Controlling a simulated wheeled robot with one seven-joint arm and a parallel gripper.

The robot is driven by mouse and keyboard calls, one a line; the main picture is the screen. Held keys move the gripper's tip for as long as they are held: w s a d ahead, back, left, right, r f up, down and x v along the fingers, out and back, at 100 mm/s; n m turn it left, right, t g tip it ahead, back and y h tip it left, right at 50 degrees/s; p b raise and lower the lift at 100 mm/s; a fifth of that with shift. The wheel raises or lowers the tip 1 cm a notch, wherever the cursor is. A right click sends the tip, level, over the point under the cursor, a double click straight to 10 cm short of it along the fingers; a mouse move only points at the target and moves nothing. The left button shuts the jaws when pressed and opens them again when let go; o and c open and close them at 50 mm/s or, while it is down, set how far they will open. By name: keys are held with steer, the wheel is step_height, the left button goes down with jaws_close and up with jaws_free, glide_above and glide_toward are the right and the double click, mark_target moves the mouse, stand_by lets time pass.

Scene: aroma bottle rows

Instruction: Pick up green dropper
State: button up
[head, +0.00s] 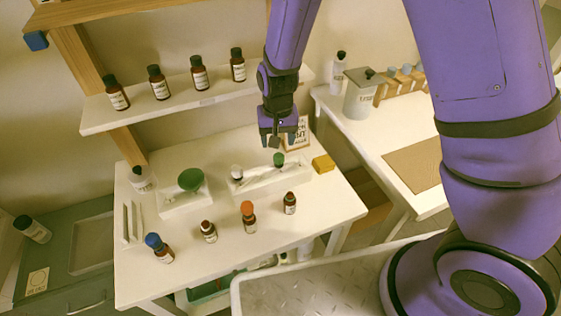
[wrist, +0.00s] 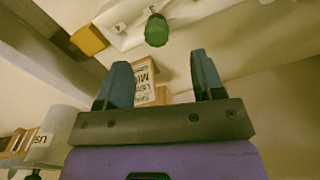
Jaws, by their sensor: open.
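The green dropper (head: 279,159) stands in a white holder (head: 262,181) on the white table, with its green bulb on top. In the wrist view its green bulb (wrist: 157,29) shows beyond my fingertips, near the top edge. My gripper (head: 277,140) hovers above and just behind the green dropper, apart from it. In the wrist view my gripper (wrist: 165,75) has its two blue fingers spread, with nothing between them. The dropper's lower part is hidden in the holder.
A white-bulbed dropper (head: 237,173) shares the holder. A yellow block (head: 323,163) lies to the right, and a small sign (head: 301,134) stands behind. Bottles with orange (head: 248,216) and blue (head: 159,247) tops stand in front. A shelf (head: 190,97) holds several brown bottles.

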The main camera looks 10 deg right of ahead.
mark_target(279, 155)
steer(key=shift+a+f, duration=0.1)
steer(key=shift+f, duration=1.45)
steer(key=shift+d+f, duration=0.15)
steer(key=shift+f, duration=1.25)
steer(key=shift+d+f, duration=0.15)
steer(key=shift+f, duration=1.25)
steer(key=c, duration=0.7)
